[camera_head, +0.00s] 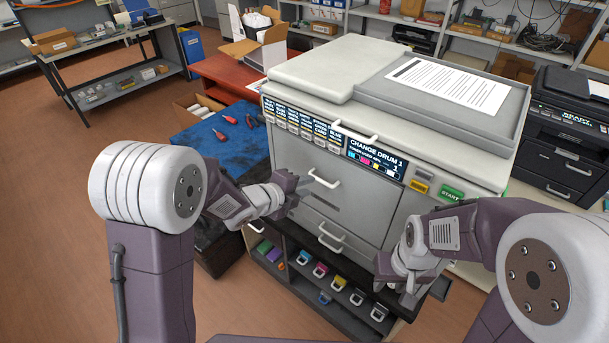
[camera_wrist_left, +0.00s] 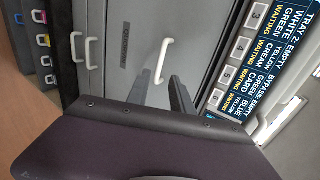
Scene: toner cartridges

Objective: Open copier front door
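The copier (camera_head: 390,110) is a large grey-white machine in the middle of the head view. Its grey front (camera_head: 352,195) looks closed and carries white handles: an upper one (camera_head: 324,178) and a lower one (camera_head: 331,237).
Another handle (camera_head: 352,131) sits under the lid beside the "CHANGE DRUM 1" display (camera_head: 377,159). Below the front, an open shelf holds several coloured cartridges (camera_head: 320,269). A blue cloth (camera_head: 236,138) with red-handled tools lies at left. A black printer (camera_head: 563,135) stands at right.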

